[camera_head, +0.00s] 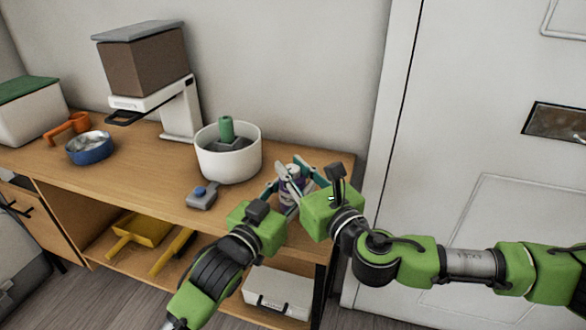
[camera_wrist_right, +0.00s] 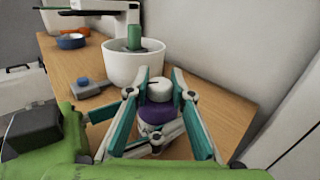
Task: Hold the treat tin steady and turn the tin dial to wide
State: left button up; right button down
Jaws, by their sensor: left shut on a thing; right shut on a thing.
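The treat tin (camera_wrist_right: 158,112), purple with a white lower part, stands upright near the right end of the wooden counter. Its white round dial (camera_wrist_right: 159,90) is on top and has a dark mark. In the head view the tin (camera_head: 286,197) is mostly hidden by my grippers. My left gripper (camera_head: 279,190) comes in from the left and is shut on the tin's body. My right gripper (camera_wrist_right: 161,82) has its two fingers on either side of the dial, shut on it from above. I cannot read the dial's setting.
A white bowl (camera_head: 228,165) with a green-topped part stands left of the tin. A blue bowl (camera_head: 89,149) and a dispenser (camera_head: 146,62) are farther left. A wall and white door (camera_head: 470,130) are close right.

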jog(key=shift+r+m+t+h, duration=0.1)
jog(key=shift+m+t+h, duration=0.4)
jog(key=shift+h, duration=0.4)
jog(key=shift+m+h, duration=0.3)
jog(key=c, duration=1.8)
grip_release()
jog(key=shift+o, duration=0.2)
jog(key=shift+d, duration=0.1)
jog(key=shift+s, duration=0.2)
jog(key=v, duration=1.1)
jog(key=shift+s, duration=0.25)
jog(key=shift+d, duration=0.15)
